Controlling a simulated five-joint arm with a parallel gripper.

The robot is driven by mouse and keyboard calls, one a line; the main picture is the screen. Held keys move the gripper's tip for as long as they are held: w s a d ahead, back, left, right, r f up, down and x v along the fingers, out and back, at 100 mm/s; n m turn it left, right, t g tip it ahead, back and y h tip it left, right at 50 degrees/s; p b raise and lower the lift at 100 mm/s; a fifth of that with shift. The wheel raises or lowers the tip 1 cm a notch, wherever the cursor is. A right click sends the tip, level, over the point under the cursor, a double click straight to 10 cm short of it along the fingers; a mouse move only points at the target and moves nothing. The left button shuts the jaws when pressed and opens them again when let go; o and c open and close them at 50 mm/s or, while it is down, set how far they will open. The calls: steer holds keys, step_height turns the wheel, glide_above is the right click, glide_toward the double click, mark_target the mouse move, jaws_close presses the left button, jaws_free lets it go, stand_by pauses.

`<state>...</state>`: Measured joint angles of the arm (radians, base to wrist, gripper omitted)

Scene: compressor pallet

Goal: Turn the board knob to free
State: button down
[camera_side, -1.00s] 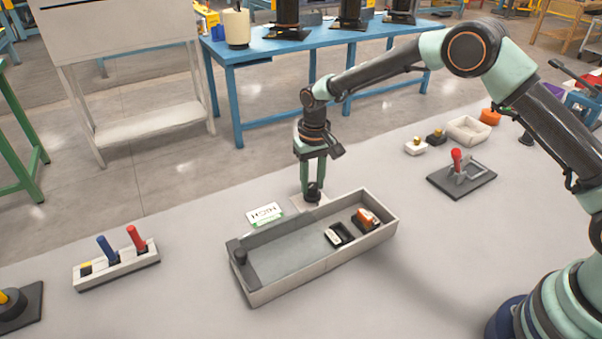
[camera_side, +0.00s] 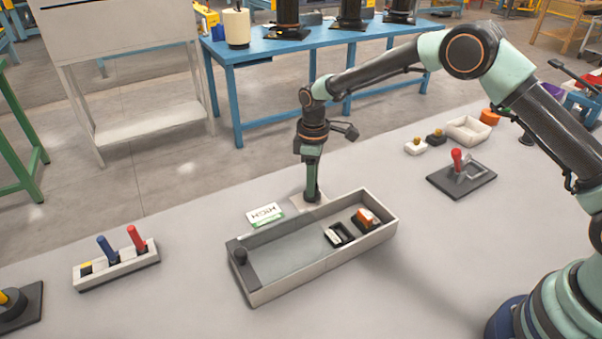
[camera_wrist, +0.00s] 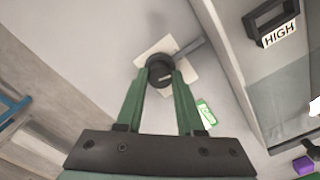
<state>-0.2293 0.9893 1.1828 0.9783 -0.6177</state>
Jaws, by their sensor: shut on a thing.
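The board knob (camera_wrist: 160,70) is a round black knob with a pale mark on its top, set on a white square plate. A grey bar sticks out from it to the upper right in the wrist view. My gripper (camera_wrist: 160,82) has its green fingers on either side of the knob and is shut on it. In the side view my gripper (camera_side: 312,196) points straight down behind the tray's back wall. There it hides most of the knob, and the white plate (camera_side: 299,202) shows around it.
A grey tray (camera_side: 285,262) stands just in front of the knob, with a black frame (camera_side: 339,235) and an orange part (camera_side: 368,219) inside. A green-edged card (camera_side: 265,214) sits left of the knob. A lever block (camera_side: 117,265) is at left, a red-handled clamp (camera_side: 460,173) at right.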

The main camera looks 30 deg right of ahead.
steer(key=shift+d+n, duration=0.1)
steer(key=shift+n, duration=1.5)
steer(key=c, duration=0.5)
jaws_free()
step_height(320, 180, up, 12)
steer(key=shift+w+r, duration=0.1)
